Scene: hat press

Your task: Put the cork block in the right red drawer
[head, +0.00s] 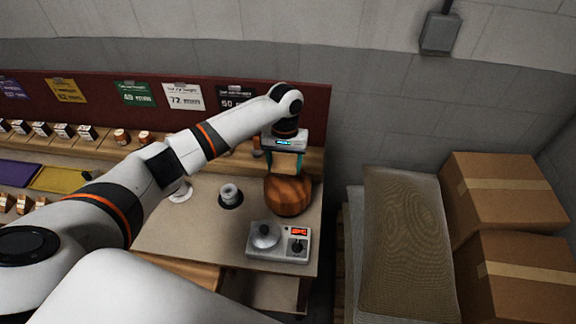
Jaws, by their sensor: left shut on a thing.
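My left gripper (284,168) points down over the right end of the bench, with its teal fingers set apart. It is shut on a tan thing between the fingers, which looks like the cork block (284,161); little of it shows. The fingertips are just above or behind a round, striped brown wooden form (288,196); I cannot tell whether they touch it. No red drawer can be made out in this view. My right gripper is not in view.
A grey device (279,243) with a dome, knob and red display stands at the bench's front right. A small silver-topped part (230,195) stands left of the wooden form. Cardboard boxes (503,193) and a sack-like stack (405,245) stand right of the bench (190,243).

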